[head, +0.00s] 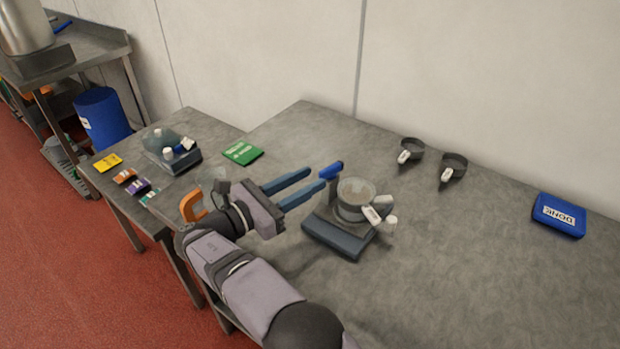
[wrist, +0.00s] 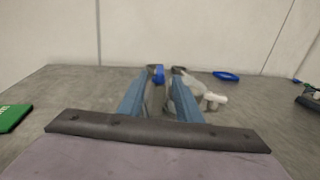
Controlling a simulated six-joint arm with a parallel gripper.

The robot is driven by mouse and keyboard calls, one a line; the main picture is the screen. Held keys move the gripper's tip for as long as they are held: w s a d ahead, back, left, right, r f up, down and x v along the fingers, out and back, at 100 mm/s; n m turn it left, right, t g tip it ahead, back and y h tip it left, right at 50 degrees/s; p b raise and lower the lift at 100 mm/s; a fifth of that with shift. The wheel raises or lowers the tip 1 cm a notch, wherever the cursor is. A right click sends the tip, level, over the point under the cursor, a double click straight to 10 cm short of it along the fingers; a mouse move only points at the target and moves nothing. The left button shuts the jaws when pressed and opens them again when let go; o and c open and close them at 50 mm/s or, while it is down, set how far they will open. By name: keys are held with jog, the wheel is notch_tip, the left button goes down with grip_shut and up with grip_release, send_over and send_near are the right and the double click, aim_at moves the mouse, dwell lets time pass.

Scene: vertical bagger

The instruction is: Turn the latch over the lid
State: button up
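A round, clear-walled vessel (head: 356,190) stands on a dark grey base (head: 338,236) near the middle of the table. A blue-ended latch (head: 331,170) stands at its left back side; the blue end also shows in the wrist view (wrist: 157,74). My gripper (head: 317,179) is open, its two blue fingers pointing at the latch from the left. In the wrist view the blue end appears between the fingertips, with no clear contact. The lid is hard to make out. The right finger partly hides the vessel in the wrist view.
A white tag (head: 371,214) and white knob (head: 390,223) are at the vessel's right side. Two dark cups (head: 411,150) (head: 453,166) stand behind right. A blue DONE pad (head: 559,214) lies far right, a green pad (head: 243,152) behind left. The right front table is clear.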

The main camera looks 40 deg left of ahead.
aim_at(342, 163)
jog(key=p, duration=0.2)
jog(key=shift+r+p, duration=0.2)
jog(key=shift+p, duration=0.15)
jog(key=shift+f, duration=0.25)
jog(key=shift+p+x, duration=0.9)
jog(key=shift+x, duration=2.75)
jog(key=shift+c, duration=0.3)
grip_shut()
